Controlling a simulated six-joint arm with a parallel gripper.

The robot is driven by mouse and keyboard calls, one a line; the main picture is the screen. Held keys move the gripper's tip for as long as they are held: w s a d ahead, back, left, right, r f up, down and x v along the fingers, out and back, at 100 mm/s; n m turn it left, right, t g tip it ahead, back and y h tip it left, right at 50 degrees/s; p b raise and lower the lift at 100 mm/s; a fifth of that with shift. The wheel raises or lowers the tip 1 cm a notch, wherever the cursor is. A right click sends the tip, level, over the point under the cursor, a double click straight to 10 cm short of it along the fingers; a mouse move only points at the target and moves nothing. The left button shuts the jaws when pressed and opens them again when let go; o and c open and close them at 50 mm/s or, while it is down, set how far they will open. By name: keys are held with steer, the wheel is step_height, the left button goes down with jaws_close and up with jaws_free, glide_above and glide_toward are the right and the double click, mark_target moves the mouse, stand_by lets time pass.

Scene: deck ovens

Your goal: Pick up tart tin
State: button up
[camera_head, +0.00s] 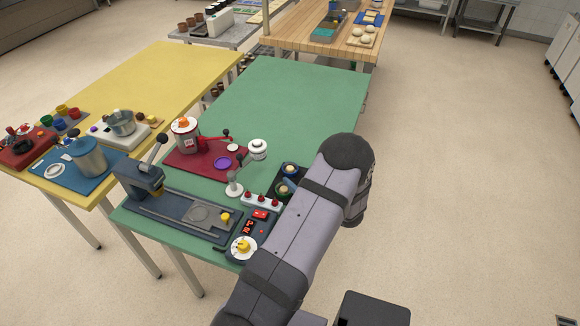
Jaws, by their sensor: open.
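I cannot pick out a tart tin with certainty. Either is too small to name surely. My arm crosses the front right of the green table, and its elbow rises over the table's right side. My gripper does not show; the arm hides part of the table's front right.
The green table (290,100) is bare at its back. A yellow table (150,80) stands left, a wooden table (305,25) behind.

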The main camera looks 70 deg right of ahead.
mark_target(287, 165)
steer(key=shift+p+x, duration=0.75)
steer(key=shift+x, duration=0.7)
steer(key=shift+p+x, duration=0.95)
steer(key=shift+x, duration=1.35)
steer(key=shift+s+d, duration=0.1)
steer(key=shift+s, duration=0.05)
steer(key=c, duration=1.1)
steer(key=shift+r, duration=0.2)
